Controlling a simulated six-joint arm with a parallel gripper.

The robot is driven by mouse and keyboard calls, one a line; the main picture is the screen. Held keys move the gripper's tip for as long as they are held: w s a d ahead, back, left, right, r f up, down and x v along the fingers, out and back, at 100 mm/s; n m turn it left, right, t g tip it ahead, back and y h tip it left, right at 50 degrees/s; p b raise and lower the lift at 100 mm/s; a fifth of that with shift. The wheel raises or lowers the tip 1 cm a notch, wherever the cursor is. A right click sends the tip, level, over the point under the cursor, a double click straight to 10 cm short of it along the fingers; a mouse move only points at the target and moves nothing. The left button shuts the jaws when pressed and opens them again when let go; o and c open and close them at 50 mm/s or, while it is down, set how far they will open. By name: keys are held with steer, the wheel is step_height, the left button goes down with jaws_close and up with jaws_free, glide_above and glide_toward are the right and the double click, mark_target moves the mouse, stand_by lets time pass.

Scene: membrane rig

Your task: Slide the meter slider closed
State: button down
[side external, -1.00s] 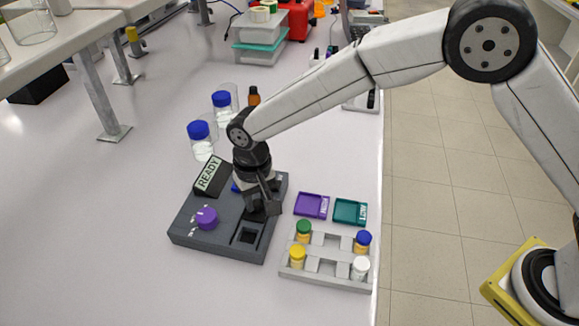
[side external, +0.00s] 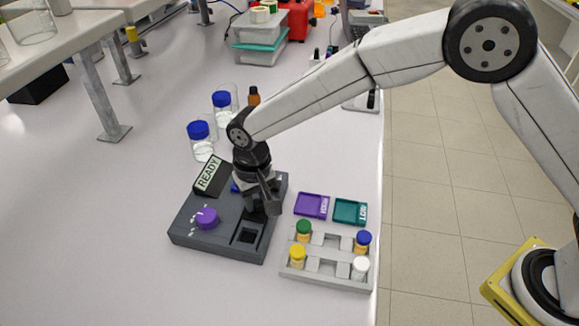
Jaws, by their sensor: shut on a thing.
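The meter (side external: 193,239) is a dark grey box with a purple knob (side external: 206,218) and a sign reading READY (side external: 209,174) at its back left. A square dark opening (side external: 248,236) shows in its top, near the front right. My gripper (side external: 264,207) points down at the right side of the meter, just behind that opening. It is shut on a small part there, apparently the meter slider. The fingers hide the slider, so its shape and exact position cannot be made out. A bit of blue shows behind the gripper.
Right of the meter lie a purple tray (side external: 312,205) and a teal tray (side external: 350,211). A grey rack (side external: 325,281) holds several vials with coloured caps. Blue-capped bottles (side external: 202,140) stand behind the meter. The table at left is clear.

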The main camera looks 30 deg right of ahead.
steer(key=shift+s+a, duration=2.1)
steer(key=shift+a, duration=0.1)
steer(key=shift+c, duration=2)
jaws_free()
step_height(320, 180, up, 8)
step_height(320, 180, up, 5)
glide_above(249, 237)
